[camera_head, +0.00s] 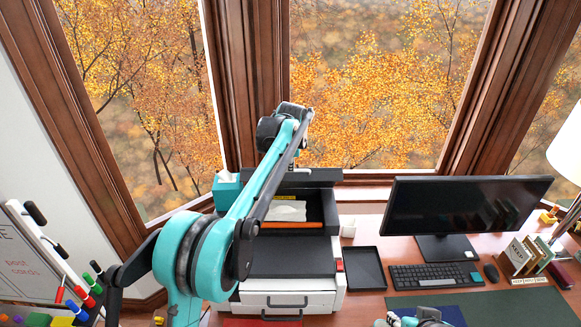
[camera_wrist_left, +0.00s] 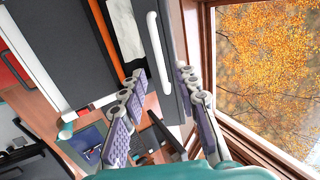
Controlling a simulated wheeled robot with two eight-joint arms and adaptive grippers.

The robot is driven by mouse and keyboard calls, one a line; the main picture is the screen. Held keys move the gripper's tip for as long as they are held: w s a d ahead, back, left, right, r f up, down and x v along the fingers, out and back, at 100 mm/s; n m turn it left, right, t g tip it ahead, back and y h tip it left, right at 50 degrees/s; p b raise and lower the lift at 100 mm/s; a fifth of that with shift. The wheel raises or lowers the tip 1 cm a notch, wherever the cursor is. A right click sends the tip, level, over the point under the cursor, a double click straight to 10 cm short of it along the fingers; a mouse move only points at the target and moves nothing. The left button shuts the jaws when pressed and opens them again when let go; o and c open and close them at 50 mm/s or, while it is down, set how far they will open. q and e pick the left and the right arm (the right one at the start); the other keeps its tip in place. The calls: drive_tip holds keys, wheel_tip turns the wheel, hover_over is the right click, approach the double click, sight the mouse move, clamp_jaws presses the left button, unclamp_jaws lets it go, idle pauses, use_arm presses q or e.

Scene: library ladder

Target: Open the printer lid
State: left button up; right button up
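The printer (camera_head: 290,258) stands on the desk, dark on top with white drawers in front. Its lid (camera_head: 312,176) is raised, a dark panel standing along the back of the open bay. White paper and an orange strip show inside. In the left wrist view the lid (camera_wrist_left: 173,60) carries a white bar handle (camera_wrist_left: 158,52). My left gripper (camera_wrist_left: 160,80) is open, its fingers apart on either side of the lid's edge; contact is unclear. In the head view my left arm reaches over the printer and its gripper cannot be made out.
A teal tissue box (camera_head: 226,190) stands behind the printer at left. A black tray (camera_head: 364,268), keyboard (camera_head: 435,276) and monitor (camera_head: 465,215) are to its right. Window frames rise close behind. Marker pens and a whiteboard are at the left edge.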

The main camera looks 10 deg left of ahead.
use_arm(q)
drive_tip(key=v, duration=0.6)
drive_tip(key=shift+s, duration=0.1)
drive_tip(key=s+a+f+n+b, duration=0.1)
drive_tip(key=s+f+n+b, duration=0.4)
drive_tip(key=s, duration=0.5)
drive_tip(key=s+a+f+n+b, duration=0.1)
drive_tip(key=s+f+n+b, duration=0.1)
drive_tip(key=s+f+b, duration=0.6)
drive_tip(key=s+f+n+t+h+b, duration=0.1)
drive_tip(key=s+f+n+b, duration=0.7)
drive_tip(key=s+f, duration=1.3)
drive_tip(key=shift+s+a+f+n+t+b, duration=0.15)
drive_tip(key=shift+s+f+n+t+b, duration=0.2)
drive_tip(key=shift+f+b, duration=0.55)
